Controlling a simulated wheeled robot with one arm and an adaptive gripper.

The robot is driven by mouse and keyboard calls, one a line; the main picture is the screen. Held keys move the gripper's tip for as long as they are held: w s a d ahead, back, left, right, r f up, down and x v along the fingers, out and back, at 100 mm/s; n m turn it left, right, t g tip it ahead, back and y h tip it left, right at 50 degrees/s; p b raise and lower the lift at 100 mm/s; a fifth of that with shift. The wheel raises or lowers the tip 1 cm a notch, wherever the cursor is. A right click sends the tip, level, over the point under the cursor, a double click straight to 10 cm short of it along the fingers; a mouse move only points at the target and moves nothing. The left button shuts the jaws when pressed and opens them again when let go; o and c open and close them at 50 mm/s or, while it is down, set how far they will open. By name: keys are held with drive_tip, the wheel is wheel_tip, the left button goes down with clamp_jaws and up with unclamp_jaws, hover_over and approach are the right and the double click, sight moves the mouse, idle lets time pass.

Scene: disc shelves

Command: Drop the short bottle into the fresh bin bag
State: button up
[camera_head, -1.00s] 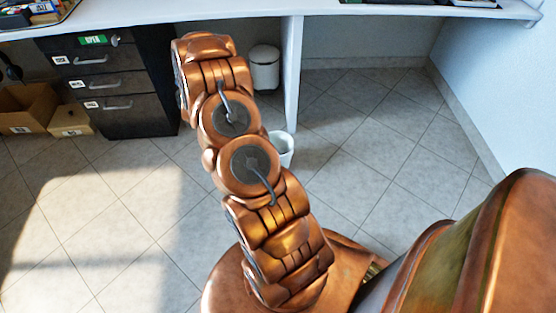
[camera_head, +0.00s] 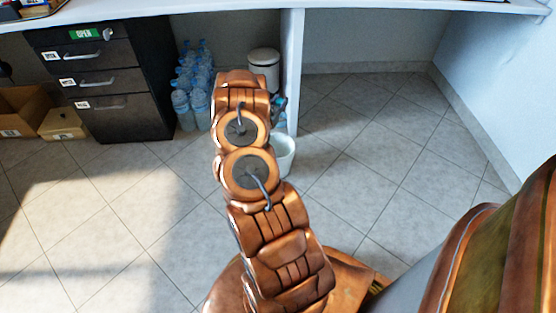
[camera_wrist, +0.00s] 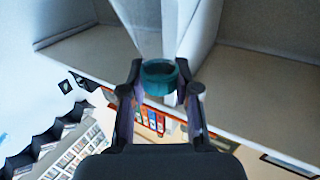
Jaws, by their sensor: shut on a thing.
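My gripper (camera_wrist: 160,80) is shut on a teal, round-topped object, seen end-on as the short bottle (camera_wrist: 159,70). Its rim sits between the two fingers in the wrist view; the rest of it is hidden. In the head view, my gripper is mostly hidden behind my arm, with a dark part showing (camera_head: 279,104). An open white bin (camera_head: 285,158) stands on the floor right behind my arm, partly covered by it. I cannot make out a bag in it.
A lidded white bin (camera_head: 264,66) stands beside the white desk panel (camera_head: 292,70). Several clear bottles (camera_head: 194,88) stand left of it, beside the black drawer unit (camera_head: 105,85). Cardboard boxes (camera_head: 62,124) lie at the left. The tiled floor at right is clear.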

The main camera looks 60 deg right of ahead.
drive_tip(key=shift+f+b, duration=1.85)
drive_tip(key=shift+f, duration=0.95)
drive_tip(key=o, duration=0.9)
drive_tip(key=shift+a, duration=0.1)
drive_tip(key=a, duration=0.4)
drive_tip(key=s+a, duration=0.1)
drive_tip(key=a, duration=0.6)
drive_tip(key=shift+s+a, duration=0.35)
drive_tip(key=shift+s, duration=0.05)
